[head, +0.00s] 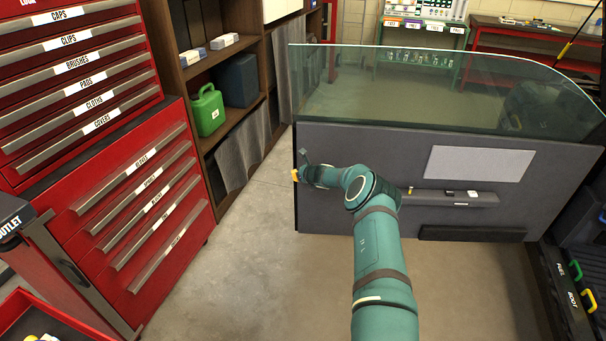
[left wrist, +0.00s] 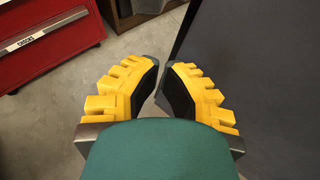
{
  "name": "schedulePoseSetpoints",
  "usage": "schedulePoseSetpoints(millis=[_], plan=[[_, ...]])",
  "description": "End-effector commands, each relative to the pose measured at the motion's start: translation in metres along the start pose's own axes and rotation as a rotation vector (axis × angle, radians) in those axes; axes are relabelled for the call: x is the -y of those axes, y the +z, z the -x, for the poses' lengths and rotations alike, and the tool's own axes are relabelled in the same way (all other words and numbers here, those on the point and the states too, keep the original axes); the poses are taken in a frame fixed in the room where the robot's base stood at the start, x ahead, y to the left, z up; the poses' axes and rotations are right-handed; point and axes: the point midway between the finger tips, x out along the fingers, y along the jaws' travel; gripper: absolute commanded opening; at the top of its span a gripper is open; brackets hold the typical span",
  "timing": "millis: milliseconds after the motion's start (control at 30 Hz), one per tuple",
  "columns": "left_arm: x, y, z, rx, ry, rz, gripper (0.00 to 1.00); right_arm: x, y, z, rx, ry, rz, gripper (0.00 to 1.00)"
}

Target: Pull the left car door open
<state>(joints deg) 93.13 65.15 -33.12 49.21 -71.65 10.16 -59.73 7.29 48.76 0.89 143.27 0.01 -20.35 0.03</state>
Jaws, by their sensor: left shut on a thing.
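The left car door (head: 405,150) stands swung out ahead of me, with its grey inner panel and clear window (head: 440,85) facing me in the head view. A pale pad and a narrow ledge are on the panel. My left gripper (head: 297,175) is at the door's left edge, mostly hidden behind its wrist. In the left wrist view its yellow fingers (left wrist: 160,98) are nearly closed, and the dark door (left wrist: 265,60) fills the right side. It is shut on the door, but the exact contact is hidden. My right gripper is not in view.
A red drawer cabinet (head: 140,215) stands on the left, beside a wooden shelf with a green can (head: 208,110). A red bench (head: 530,45) is at the back. The floor (head: 250,260) between the cabinet and the door is clear. Dark car trim lies at right.

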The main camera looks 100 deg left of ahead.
Motion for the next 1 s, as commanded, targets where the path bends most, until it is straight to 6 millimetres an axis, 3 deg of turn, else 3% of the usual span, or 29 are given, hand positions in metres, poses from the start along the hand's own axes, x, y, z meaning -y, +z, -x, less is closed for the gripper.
schedulePoseSetpoints(millis=[767, 1000], plan=[[-0.003, -0.007, 0.037, -0.009, 0.004, -0.009, 0.0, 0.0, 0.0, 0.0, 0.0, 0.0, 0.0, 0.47], [0.001, -0.002, 0.059, -0.003, 0.002, 0.0, 0.0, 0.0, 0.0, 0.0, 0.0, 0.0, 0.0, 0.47]])
